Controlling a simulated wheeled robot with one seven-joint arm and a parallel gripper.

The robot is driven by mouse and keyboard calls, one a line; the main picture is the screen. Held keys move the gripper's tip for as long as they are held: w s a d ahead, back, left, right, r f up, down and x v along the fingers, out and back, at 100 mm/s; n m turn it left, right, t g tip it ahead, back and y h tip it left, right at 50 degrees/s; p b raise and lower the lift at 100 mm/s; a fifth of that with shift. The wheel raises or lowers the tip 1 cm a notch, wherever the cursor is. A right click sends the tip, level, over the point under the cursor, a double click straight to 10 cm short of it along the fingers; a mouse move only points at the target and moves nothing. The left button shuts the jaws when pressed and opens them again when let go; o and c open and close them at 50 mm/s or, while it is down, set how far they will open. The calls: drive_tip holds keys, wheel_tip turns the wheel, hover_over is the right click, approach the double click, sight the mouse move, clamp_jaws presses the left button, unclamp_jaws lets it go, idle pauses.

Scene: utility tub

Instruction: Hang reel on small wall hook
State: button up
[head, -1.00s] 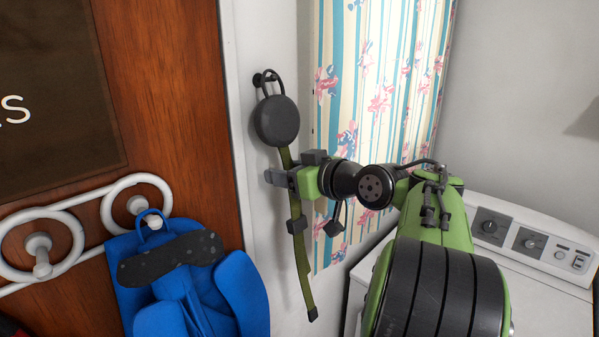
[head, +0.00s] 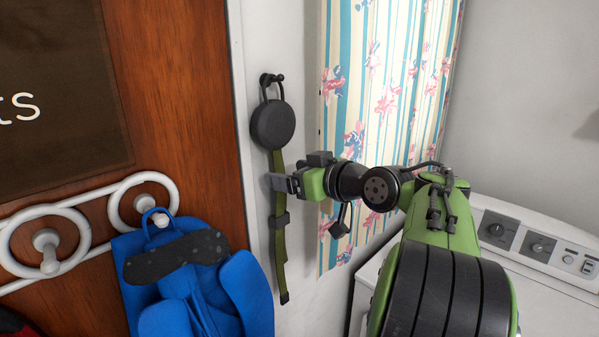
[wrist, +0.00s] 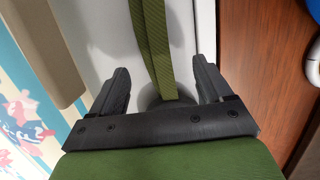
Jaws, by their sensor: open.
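The reel (head: 273,125) is a round black disc with a loop handle at its top and a green strap (head: 279,243) hanging below. In the head view its loop is on the small black wall hook (head: 271,78) on the white wall strip. My gripper (head: 276,181) is below the reel at the strap's height. In the wrist view my gripper (wrist: 160,88) is open, with the green strap (wrist: 155,45) running between its fingers, apart from both. A dark rounded part, likely the reel, shows behind the gripper's palm, mostly hidden.
A brown wooden door (head: 185,100) is at the left, with a white ring rack (head: 85,225) holding a blue bag (head: 190,280). A flowered curtain (head: 385,85) hangs right of the hook. A white appliance (head: 530,245) stands at the right.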

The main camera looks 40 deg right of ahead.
drive_tip(key=shift+s, duration=0.1)
drive_tip(key=p+v, duration=0.6)
drive_tip(key=v, duration=0.9)
drive_tip(key=shift+s+p, duration=0.2)
drive_tip(key=shift+p, duration=0.15)
drive_tip(key=shift+w+r, duration=0.1)
